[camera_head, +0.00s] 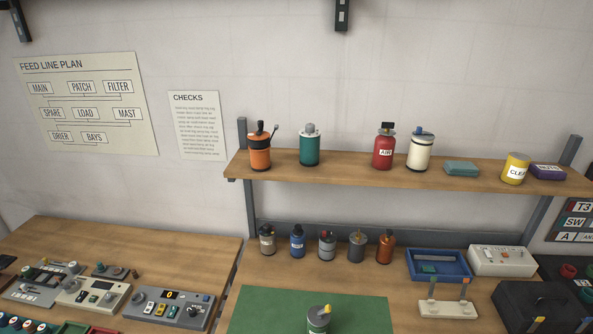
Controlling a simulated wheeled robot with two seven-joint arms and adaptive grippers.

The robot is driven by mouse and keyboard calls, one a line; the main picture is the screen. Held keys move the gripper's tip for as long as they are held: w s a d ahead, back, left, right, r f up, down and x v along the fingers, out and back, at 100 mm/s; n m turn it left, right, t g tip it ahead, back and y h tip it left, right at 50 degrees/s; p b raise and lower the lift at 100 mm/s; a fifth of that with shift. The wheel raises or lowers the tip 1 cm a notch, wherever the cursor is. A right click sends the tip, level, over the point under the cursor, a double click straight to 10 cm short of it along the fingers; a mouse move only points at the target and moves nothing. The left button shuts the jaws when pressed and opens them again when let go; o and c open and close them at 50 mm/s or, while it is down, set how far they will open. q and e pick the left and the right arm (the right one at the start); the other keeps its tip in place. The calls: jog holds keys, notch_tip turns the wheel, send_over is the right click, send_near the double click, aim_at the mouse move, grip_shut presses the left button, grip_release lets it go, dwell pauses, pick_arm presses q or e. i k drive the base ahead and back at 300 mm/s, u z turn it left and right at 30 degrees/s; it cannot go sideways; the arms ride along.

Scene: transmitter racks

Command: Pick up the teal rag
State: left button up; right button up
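A flat, folded teal item that looks like the rag (461,168) lies on the upper wooden shelf (330,173), right of the middle. It sits between a cream canister (420,152) on its left and a yellow canister (514,168) on its right, with a small gap to each. A smaller teal piece (428,269) lies in the blue tray (464,270) on the bench below; I cannot tell what it is. Neither of my grippers is in view.
The shelf also holds an orange canister (260,152), a teal canister (309,149), a red canister (383,150) and a purple block (548,172). Several small canisters stand on the bench below. A green mat (262,308) and a black case (530,303) are in front.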

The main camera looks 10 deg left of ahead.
aim_at(458, 168)
jog(key=u, duration=0.05)
jog(key=k, duration=1.1)
jog(key=z, duration=0.8)
jog(key=i, duration=0.8)
jog(key=z, duration=0.15)
